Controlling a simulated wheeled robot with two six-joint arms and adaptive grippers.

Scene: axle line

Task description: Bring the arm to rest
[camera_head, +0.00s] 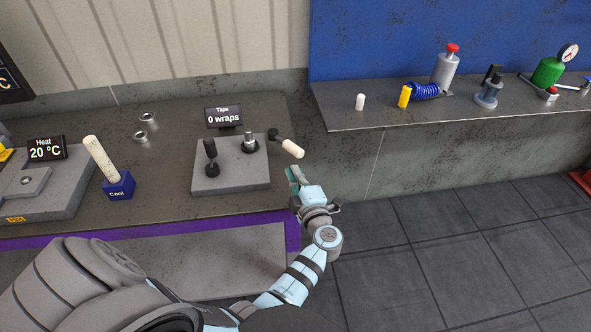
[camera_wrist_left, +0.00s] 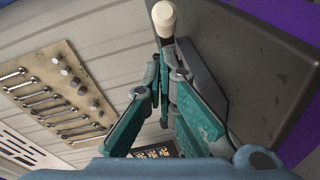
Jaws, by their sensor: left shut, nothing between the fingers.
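My left arm (camera_head: 290,285) reaches out from the lower left in the head view. My left gripper (camera_head: 293,180) is shut and empty, just off the right end of the bench (camera_head: 60,225). In the left wrist view its teal fingers (camera_wrist_left: 163,70) have nothing between them. A cream-handled lever (camera_head: 292,149) on the tape station (camera_head: 230,178) is close beyond the fingertips. Its cream knob also shows in the left wrist view (camera_wrist_left: 164,16), above the fingers; I cannot tell whether they touch. My right gripper is not in view.
On the bench, a cream cylinder stands in the blue Cool block (camera_head: 119,186), beside the heater (camera_head: 40,190). Two metal rings (camera_head: 142,135) lie behind. A wall shelf (camera_head: 400,118) at right holds several parts. Open tiled floor (camera_head: 450,240) lies right of the bench.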

